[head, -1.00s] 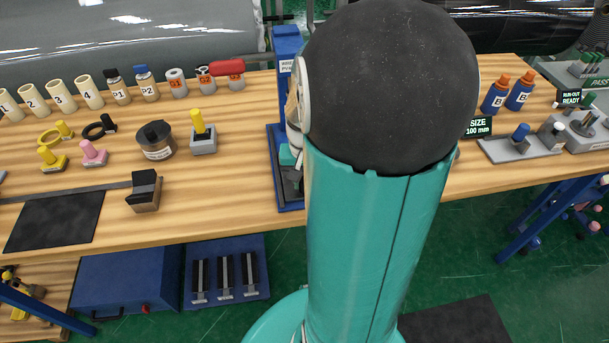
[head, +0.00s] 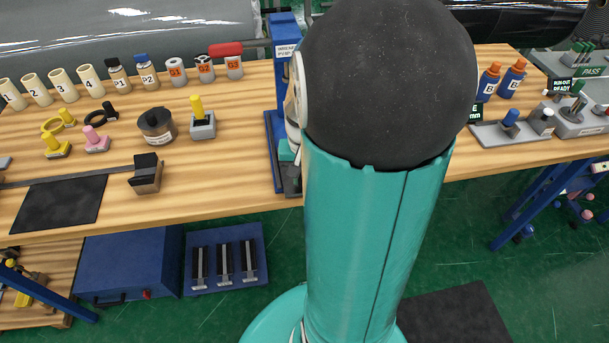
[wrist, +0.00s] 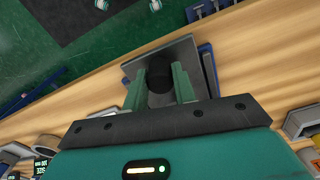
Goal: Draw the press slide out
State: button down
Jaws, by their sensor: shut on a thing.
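The press (head: 285,40) is a blue upright frame on a blue base at the middle of the bench in the head view, largely hidden behind my arm. In the wrist view the press slide (wrist: 180,54) shows as a grey plate with a dark round knob (wrist: 160,86). The two green fingers of my gripper (wrist: 160,90) stand on either side of the knob and are shut on it. In the head view only a small part of my gripper shows beside the press; the fingertips are hidden there.
Numbered tubes (head: 38,89), bottles and small tools stand on the bench left of the press. Blue bottles with orange caps (head: 488,82) stand to the right. The bench front edge runs below the press, with green floor beyond and a blue cabinet (head: 130,265) underneath.

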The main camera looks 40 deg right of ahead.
jog(key=shift+s+a, duration=0.1)
jog(key=shift+s, duration=0.15)
jog(key=c, duration=1.1)
grip_release()
jog(key=shift+s, duration=0.1)
jog(key=shift+w, duration=0.2)
notch_tip(320, 180, up, 14)
jog(key=shift+f, duration=0.1)
